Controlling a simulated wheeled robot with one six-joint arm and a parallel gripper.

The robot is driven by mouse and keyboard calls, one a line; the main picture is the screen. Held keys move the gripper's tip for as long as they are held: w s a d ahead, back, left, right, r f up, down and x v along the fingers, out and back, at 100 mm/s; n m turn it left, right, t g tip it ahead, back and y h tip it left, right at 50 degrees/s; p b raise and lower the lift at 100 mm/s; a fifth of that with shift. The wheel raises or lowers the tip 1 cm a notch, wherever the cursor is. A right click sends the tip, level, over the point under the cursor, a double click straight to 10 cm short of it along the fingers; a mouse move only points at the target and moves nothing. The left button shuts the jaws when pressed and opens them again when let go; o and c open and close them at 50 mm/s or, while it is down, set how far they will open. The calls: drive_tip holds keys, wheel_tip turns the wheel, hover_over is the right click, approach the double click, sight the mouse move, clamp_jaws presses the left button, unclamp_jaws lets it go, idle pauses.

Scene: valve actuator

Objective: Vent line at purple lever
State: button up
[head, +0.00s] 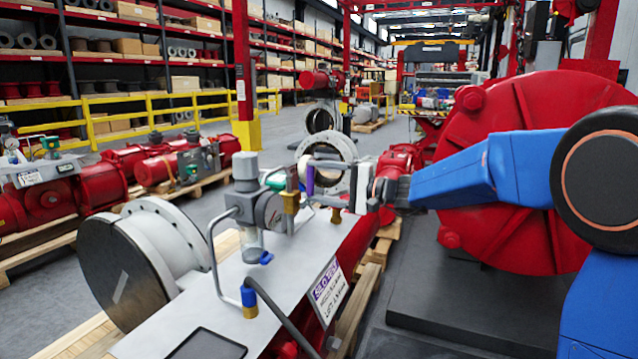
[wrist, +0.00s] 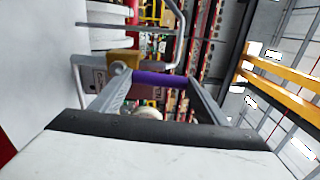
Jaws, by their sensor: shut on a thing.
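The purple lever (head: 310,181) stands upright at the far end of the white panel (head: 290,262), beside a brass fitting (head: 291,201). In the wrist view the purple lever (wrist: 160,78) spans between my two fingertips. My gripper (head: 311,178) reaches in from the right and is shut on the purple lever; it also shows in the wrist view (wrist: 155,82). The fingers partly cover the lever's ends. A round gauge (head: 270,213) and a clear-bowled filter regulator (head: 248,205) stand left of the lever.
A bent grey tube (head: 218,258) and a blue-and-brass fitting (head: 249,300) rise from the panel nearer me. A large red ribbed housing (head: 535,215) stands right, behind my arm. Red actuators on pallets (head: 165,165) stand left. Open floor lies beyond.

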drive_tip(key=shift+f, duration=0.1)
drive_tip(key=o, duration=1.5)
drive_tip(key=v, duration=1.7)
drive_tip(key=shift+d, duration=0.25)
drive_tip(key=shift+s, duration=0.1)
drive_tip(key=s+d+f+n+g+h, duration=0.15)
drive_tip(key=s+f+h, duration=0.35)
drive_tip(key=s, duration=0.7)
drive_tip(key=s+d+f+n+g+h, duration=0.1)
drive_tip(key=s+f+g+h, duration=0.15)
drive_tip(key=s+f, duration=0.6)
drive_tip(key=s+d+f+n+t+h, duration=0.1)
drive_tip(key=s+d+f+h, duration=0.2)
drive_tip(key=s+d, duration=0.5)
drive_tip(key=s+d+f+n+t+h, duration=0.1)
drive_tip(key=s+d+f+h, duration=0.3)
drive_tip(key=s+d+h, duration=0.2)
drive_tip(key=s+d, duration=0.2)
drive_tip(key=s, duration=0.1)
drive_tip(key=shift+t, duration=0.3)
